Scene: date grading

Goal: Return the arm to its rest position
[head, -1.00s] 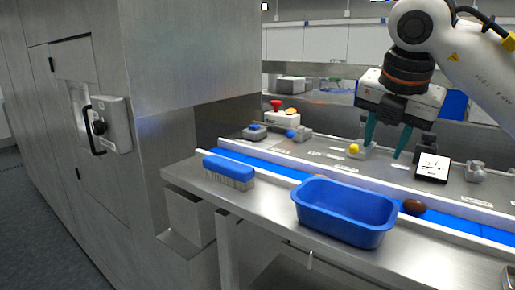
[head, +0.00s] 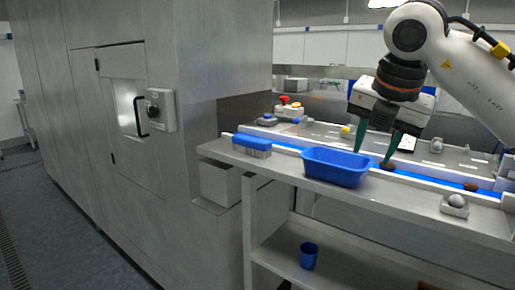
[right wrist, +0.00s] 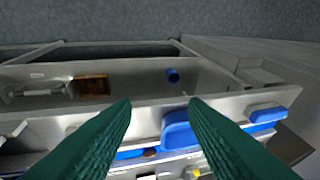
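My right gripper (head: 373,157) is open and empty, with its green fingers spread just behind and above the right end of the blue tub (head: 335,168). In the right wrist view the two fingers (right wrist: 160,103) are apart with nothing between them; the tub (right wrist: 179,136) shows beyond them. The right arm comes in from the upper right of the head view. A brown date (head: 389,167) lies on the blue belt (head: 427,178) near the right fingertip, and another date (head: 470,187) lies further right. My left gripper is not in view.
A blue brush (head: 252,142) lies on the counter left of the tub. A small holder with a grey ball (head: 455,204) stands at the right. A blue cup (head: 309,256) stands on the lower shelf. A tall steel cabinet (head: 110,120) fills the left. Floor shows at far left.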

